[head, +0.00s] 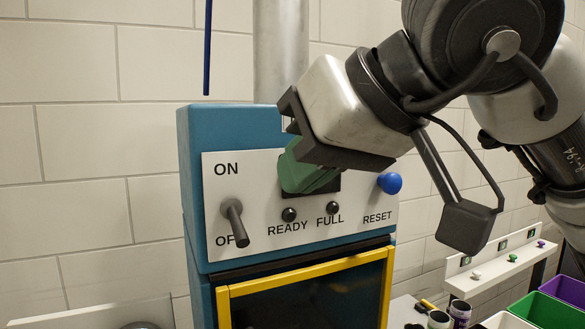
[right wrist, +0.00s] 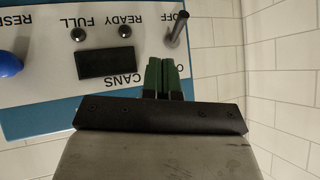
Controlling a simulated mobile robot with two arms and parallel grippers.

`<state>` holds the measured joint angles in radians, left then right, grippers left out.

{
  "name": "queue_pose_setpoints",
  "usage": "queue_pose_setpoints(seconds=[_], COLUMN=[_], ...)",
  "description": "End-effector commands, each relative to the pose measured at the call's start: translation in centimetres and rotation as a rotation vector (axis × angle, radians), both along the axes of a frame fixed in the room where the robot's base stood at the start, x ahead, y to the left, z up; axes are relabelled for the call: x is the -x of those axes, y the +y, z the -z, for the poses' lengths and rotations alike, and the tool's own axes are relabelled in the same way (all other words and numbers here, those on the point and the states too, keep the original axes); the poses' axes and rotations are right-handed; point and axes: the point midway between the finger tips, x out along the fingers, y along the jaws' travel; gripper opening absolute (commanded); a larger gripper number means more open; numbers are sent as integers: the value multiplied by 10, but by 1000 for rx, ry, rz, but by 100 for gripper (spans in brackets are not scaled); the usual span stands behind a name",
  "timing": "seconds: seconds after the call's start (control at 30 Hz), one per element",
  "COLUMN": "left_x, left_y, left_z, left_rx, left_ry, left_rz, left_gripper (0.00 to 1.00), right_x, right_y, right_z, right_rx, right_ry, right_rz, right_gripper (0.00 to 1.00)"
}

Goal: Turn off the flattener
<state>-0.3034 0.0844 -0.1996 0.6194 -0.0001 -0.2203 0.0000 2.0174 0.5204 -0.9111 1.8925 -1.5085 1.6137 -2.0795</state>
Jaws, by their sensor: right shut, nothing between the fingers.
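The flattener (head: 195,150) is a blue machine with a white control panel (head: 215,200). Its grey ON/OFF lever (head: 235,220) is at the panel's left, tilted down over the OFF label. It also shows in the upside-down right wrist view (right wrist: 177,30), pointing towards OFF. My right gripper (head: 300,178) has green fingers, shut and empty, in front of the panel's upper middle, right of the lever and apart from it. Its fingertips (right wrist: 164,62) also show in the right wrist view, beside the lever's base and the dark display. My left gripper is not in view.
A blue RESET knob (head: 390,183) is at the panel's right. READY and FULL lamps (head: 289,215) are below the display. A yellow-framed door (head: 300,268) is under the panel. A white shelf (head: 500,262) and green and purple bins (head: 545,308) are at the lower right.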

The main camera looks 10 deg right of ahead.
Motion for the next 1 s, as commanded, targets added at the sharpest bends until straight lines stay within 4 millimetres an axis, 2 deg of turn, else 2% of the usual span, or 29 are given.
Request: queue_pose_setpoints(seconds=[0.27, 0.6, 1.0], left_x=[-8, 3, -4], left_y=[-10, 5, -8], left_z=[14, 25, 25], left_rx=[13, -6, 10], left_ry=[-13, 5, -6], left_rz=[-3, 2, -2], left_gripper=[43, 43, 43], right_x=[31, 66, 70], right_y=[-23, -52, -55], right_z=[-19, -44, -47], right_rx=[-3, -1, 0], right_ry=[-3, 0, 1], right_rz=[0, 1, -1], right_gripper=[0, 0, 0])
